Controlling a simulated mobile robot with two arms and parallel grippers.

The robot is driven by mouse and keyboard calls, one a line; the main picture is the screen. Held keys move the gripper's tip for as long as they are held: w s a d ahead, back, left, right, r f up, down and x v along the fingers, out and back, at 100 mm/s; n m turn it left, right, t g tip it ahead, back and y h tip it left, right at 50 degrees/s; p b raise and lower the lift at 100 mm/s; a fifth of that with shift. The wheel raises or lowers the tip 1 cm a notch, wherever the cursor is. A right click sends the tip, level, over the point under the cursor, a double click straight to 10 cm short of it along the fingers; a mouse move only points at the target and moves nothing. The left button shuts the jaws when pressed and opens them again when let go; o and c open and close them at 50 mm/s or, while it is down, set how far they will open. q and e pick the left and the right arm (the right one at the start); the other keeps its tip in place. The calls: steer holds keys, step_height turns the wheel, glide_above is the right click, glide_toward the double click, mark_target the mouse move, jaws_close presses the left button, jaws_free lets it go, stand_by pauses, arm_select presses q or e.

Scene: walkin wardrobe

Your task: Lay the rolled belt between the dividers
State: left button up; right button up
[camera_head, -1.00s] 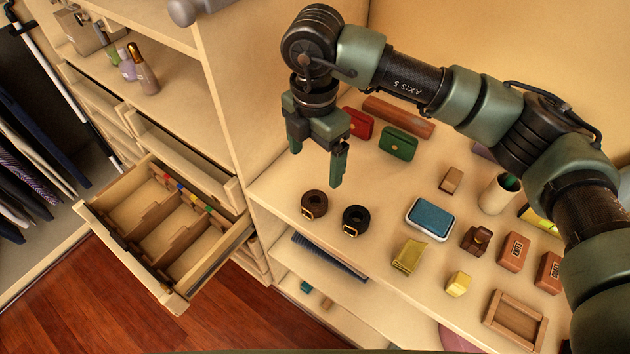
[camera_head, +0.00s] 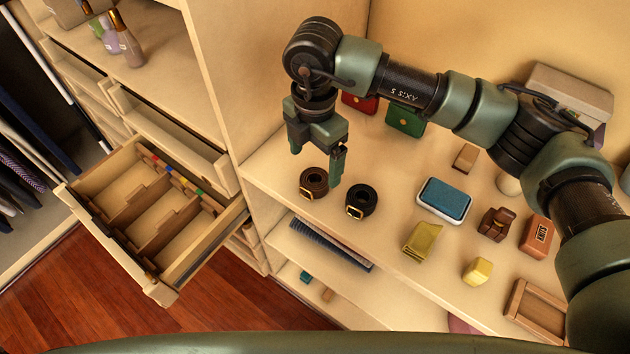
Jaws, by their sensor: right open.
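Two rolled belts with gold buckles lie on the shelf top: a brown rolled belt (camera_head: 314,182) and, just right of it, a black rolled belt (camera_head: 361,200). My right gripper (camera_head: 315,168) is open and empty, its fingers pointing down over the belts. One finger shows in front of the gap between them; I cannot tell its exact height. The open drawer (camera_head: 162,290) at the left has wooden dividers (camera_head: 150,200) that split it into compartments. The compartments look empty. My left gripper is not in view.
Right of the belts are a blue-topped tin (camera_head: 445,198), a yellow folded item (camera_head: 422,240), a yellow block (camera_head: 477,271), a brown block (camera_head: 496,223) and a wooden tray (camera_head: 513,304). Red (camera_head: 360,103) and green (camera_head: 405,118) cases stand behind. A cabinet panel (camera_head: 215,90) rises between drawer and shelf.

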mark_target(315, 178)
step_height(315, 178, down, 5)
steer(key=shift+s+d+r+p, duration=0.1)
steer(key=shift+d+r+p, duration=0.1)
steer(key=shift+p, duration=0.8)
steer(key=shift+a+f, duration=0.1)
steer(key=shift+f, duration=0.15)
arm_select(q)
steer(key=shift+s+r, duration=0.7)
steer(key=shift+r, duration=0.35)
arm_select(e)
steer(key=c, duration=1.8)
steer(key=shift+o, duration=0.2)
steer(key=shift+r, duration=0.1)
